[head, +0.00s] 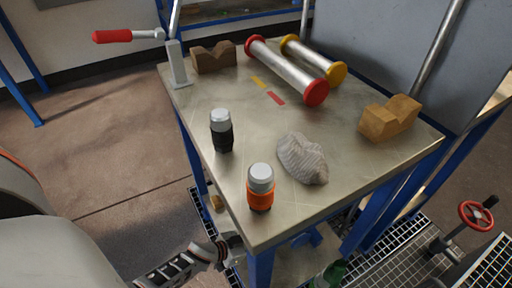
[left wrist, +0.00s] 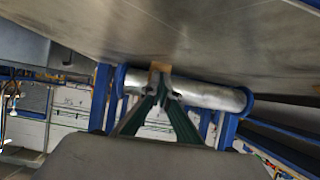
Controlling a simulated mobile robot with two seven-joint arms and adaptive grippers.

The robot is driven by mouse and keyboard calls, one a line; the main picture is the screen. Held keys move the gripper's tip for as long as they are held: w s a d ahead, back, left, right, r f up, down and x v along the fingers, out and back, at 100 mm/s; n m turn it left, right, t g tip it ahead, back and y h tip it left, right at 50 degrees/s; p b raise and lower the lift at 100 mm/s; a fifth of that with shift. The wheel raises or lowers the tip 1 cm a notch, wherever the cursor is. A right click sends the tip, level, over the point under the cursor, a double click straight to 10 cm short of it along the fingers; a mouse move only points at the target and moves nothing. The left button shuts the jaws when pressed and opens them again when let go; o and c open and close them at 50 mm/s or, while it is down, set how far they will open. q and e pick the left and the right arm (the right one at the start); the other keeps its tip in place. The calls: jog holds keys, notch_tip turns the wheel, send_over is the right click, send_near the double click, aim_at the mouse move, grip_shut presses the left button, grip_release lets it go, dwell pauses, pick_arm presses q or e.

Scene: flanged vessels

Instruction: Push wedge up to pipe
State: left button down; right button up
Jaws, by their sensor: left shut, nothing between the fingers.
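In the left wrist view, a silvery pipe (left wrist: 205,93) with blue end flanges lies against a grey metal surface. A small piece of the tan wedge (left wrist: 160,66) shows at the pipe's edge, mostly hidden by my fingertips. My left gripper (left wrist: 161,86) is shut and empty, its tips overlapping the pipe and wedge in the picture. I cannot tell whether they touch. In the head view, my left gripper (head: 233,243) is low beside the table's near corner, partly hidden. A small wooden piece (head: 216,202) and a blue flange (head: 306,237) show below the tabletop. My right gripper is not in view.
Blue table legs (head: 260,268) stand close to my left arm.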

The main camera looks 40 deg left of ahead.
pick_arm(q)
jog(key=shift+s+a+p, duration=0.1)
jog(key=shift+s+a, duration=0.15)
jog(key=shift+s, duration=0.4)
jog(key=shift+s+a+p, duration=0.1)
jog(key=shift+s+a, duration=0.2)
jog(key=shift+s, duration=0.35)
jog(key=shift+s+a+p, duration=0.1)
jog(key=shift+s+a, duration=0.15)
jog(key=shift+s, duration=0.4)
jog(key=shift+s+a, duration=0.15)
jog(key=shift+s, duration=0.1)
jog(key=shift+s, duration=0.1)
